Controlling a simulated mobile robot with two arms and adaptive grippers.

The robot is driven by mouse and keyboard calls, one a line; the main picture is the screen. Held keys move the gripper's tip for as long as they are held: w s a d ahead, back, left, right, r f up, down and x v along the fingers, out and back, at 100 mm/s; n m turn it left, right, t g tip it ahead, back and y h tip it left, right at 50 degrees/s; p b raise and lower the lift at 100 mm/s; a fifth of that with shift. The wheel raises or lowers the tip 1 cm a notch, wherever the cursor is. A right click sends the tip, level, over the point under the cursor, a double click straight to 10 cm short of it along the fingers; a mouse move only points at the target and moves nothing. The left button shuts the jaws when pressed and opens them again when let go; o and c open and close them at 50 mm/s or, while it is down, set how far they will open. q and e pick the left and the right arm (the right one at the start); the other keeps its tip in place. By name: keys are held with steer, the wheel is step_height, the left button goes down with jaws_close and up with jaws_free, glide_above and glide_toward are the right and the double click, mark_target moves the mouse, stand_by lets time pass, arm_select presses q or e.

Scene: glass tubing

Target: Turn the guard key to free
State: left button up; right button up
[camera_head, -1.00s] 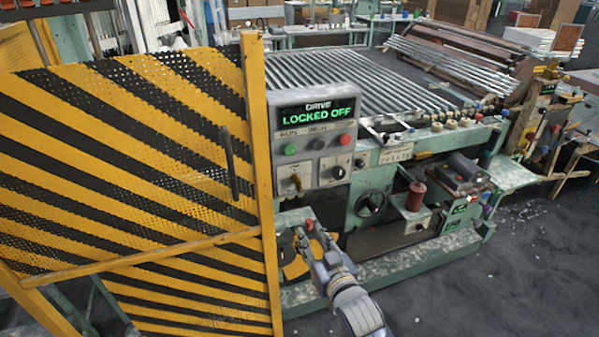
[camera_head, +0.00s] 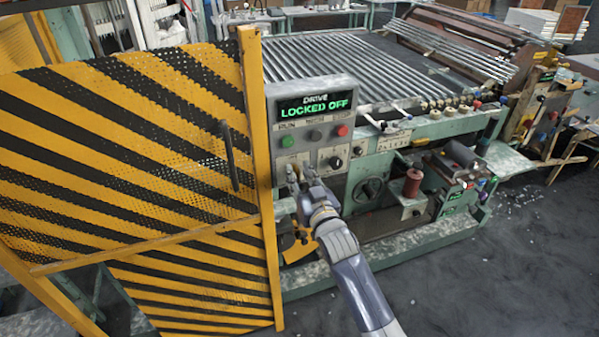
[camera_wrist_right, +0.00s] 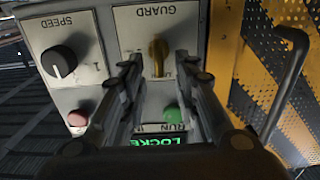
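The guard key (camera_wrist_right: 158,52) is a yellow-brass key on the plate marked GUARD, which appears upside down in the wrist view. My right gripper (camera_wrist_right: 159,60) is open, with one finger on each side of the key. I cannot tell whether either finger touches it. In the head view my right gripper (camera_head: 299,168) covers the key at the lower left of the grey control box (camera_head: 318,100). The box's display (camera_head: 316,106) reads DRIVE LOCKED OFF in green. My left gripper is not in view.
The yellow-and-black striped guard door (camera_head: 130,150), with a dark handle (camera_head: 230,158), stands close left of the box. A black speed knob (camera_wrist_right: 59,62), a green button (camera_head: 288,141) and a red button (camera_head: 341,130) are nearby. Open floor lies at the lower right.

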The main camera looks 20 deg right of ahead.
steer(key=shift+w, duration=0.3)
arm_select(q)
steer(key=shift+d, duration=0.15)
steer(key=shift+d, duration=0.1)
arm_select(e)
jaws_close()
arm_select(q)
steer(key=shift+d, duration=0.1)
